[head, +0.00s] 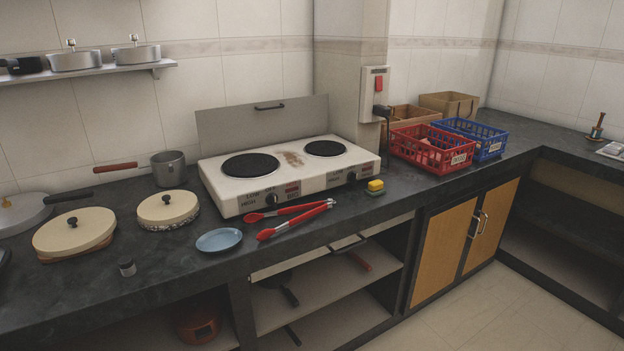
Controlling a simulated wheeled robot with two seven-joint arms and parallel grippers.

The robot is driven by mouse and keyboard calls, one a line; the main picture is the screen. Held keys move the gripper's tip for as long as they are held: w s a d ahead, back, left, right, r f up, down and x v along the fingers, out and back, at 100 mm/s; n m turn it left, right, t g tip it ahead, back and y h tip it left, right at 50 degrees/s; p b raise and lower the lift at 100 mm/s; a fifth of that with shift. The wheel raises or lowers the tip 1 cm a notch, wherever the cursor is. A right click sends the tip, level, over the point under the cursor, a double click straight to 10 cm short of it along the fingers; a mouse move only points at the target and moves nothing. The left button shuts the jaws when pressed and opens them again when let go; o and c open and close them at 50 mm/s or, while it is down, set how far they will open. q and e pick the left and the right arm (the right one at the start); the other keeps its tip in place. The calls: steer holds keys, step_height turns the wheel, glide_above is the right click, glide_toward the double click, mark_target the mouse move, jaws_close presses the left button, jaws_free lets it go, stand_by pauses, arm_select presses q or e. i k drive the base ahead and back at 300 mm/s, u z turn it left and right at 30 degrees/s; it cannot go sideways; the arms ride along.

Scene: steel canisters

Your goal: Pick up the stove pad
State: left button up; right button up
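A small yellow and green pad (375,186), which looks like a sponge, lies on the dark counter just in front of the right end of the stove. It is the only thing in view that looks like a stove pad. The white two-plate stove (288,172) has two black hot plates and a brown stain between them. Its metal lid stands raised at the back. Neither of my grippers is in the head view.
Red-handled tongs (292,218) and a blue plate (219,240) lie left of the pad. Lidded pans (74,232) stand further left. A red basket (432,147) and a blue basket (470,137) stand to the right. The counter between pad and baskets is clear.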

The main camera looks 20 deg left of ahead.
mark_target(376, 187)
steer(key=u, duration=0.4)
steer(key=i, duration=0.9)
steer(key=z, duration=0.05)
